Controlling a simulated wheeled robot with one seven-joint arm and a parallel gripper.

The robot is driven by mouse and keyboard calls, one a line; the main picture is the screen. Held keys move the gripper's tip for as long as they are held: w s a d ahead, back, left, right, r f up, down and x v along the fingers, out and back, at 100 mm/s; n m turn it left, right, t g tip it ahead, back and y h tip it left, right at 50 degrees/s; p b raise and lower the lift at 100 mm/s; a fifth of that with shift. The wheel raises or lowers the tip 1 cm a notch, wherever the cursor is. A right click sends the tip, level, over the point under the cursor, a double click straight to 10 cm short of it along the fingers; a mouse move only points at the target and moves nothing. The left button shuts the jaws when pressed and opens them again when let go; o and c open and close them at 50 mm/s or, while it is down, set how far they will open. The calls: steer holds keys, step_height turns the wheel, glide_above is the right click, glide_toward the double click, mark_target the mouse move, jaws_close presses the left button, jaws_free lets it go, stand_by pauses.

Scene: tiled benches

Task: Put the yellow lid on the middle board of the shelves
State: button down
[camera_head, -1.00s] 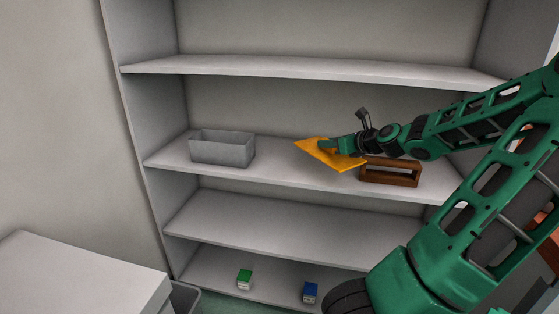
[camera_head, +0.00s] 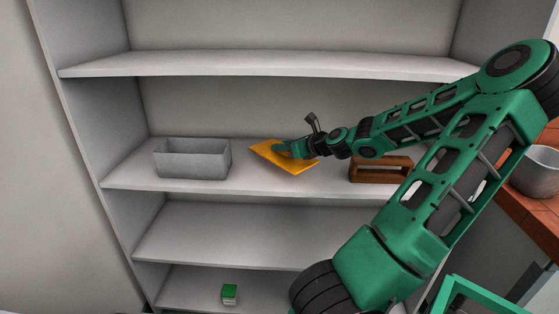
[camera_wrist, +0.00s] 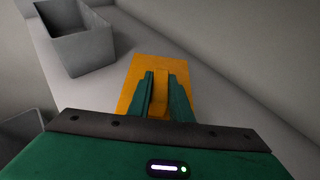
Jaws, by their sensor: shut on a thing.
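The yellow lid (camera_head: 292,164) is a flat square plate, held at the shelf unit. My gripper (camera_head: 281,148) is shut on it. In the wrist view, both green fingers (camera_wrist: 160,92) close on a raised grip (camera_wrist: 161,78) on top of the lid (camera_wrist: 137,75). The lid is over the middle board (camera_head: 245,187) of the shelves, between a grey bin and a brown wooden frame. It looks slightly tilted in the head view. I cannot tell whether its underside touches the board.
The grey bin (camera_head: 192,160) stands left of the lid and also shows in the wrist view (camera_wrist: 80,45). The brown wooden frame (camera_head: 380,169) stands close on the right. An upper board (camera_head: 260,67) runs above. A green box (camera_head: 229,294) sits on the bottom board.

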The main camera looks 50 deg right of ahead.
mark_target(307, 166)
steer(key=shift+s+f, duration=0.1)
steer(key=shift+f, duration=2.2)
steer(key=shift+f, duration=0.1)
steer(key=c, duration=1.6)
jaws_free()
steer(key=v, duration=1.2)
steer(key=shift+s, duration=0.1)
